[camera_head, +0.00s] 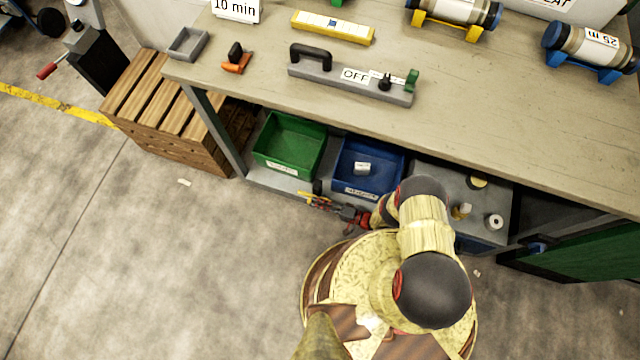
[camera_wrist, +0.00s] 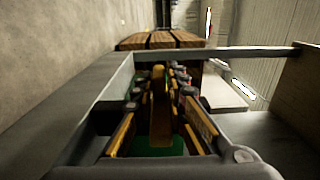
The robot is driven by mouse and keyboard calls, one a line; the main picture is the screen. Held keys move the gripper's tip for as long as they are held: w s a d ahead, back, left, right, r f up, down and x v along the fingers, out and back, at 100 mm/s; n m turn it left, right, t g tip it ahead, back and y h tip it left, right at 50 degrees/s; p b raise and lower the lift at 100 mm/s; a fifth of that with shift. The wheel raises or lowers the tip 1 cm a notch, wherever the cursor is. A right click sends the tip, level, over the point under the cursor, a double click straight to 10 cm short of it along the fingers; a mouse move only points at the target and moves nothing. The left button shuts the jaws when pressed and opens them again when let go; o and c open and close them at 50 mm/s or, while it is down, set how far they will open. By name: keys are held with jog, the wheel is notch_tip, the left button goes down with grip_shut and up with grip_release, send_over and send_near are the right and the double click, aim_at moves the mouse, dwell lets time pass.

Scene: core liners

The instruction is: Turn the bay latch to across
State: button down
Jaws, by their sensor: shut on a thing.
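My gripper (camera_head: 318,200) is low at the front of the shelf under the bench, by the gap between the green bin and the blue bin. In the wrist view my gripper (camera_wrist: 161,95) has its two fingers on either side of a narrow yellow bar (camera_wrist: 160,122), and it is shut on it. I take this bar to be the bay latch's handle. In the wrist view the bar runs lengthwise between the fingers. In the head view the fingers and wrist largely hide it, so its exact turn cannot be told.
The green bin (camera_head: 268,153) and blue bin (camera_head: 342,178) stand close behind my gripper, under the bench top (camera_head: 470,125). A slatted wooden crate (camera_head: 150,95) is at the left. A green panel (camera_head: 590,258) is at the right.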

jog(key=shift+s+a+f, duration=0.1)
jog(key=shift+s+f, duration=0.1)
jog(key=c, duration=1.8)
grip_release()
jog(key=shift+w, duration=0.1)
jog(key=shift+c, duration=0.2)
jog(key=shift+r, duration=0.1)
jog(key=shift+w+r, duration=0.1)
jog(key=shift+r, duration=0.05)
jog(key=shift+r, duration=1.25)
jog(key=o, duration=1.2)
notch_tip(320, 180, up, 5)
jog(key=shift+w+f, duration=0.1)
jog(key=shift+r, duration=1.3)
jog(key=shift+c, duration=0.5)
jog(key=c, duration=1.1)
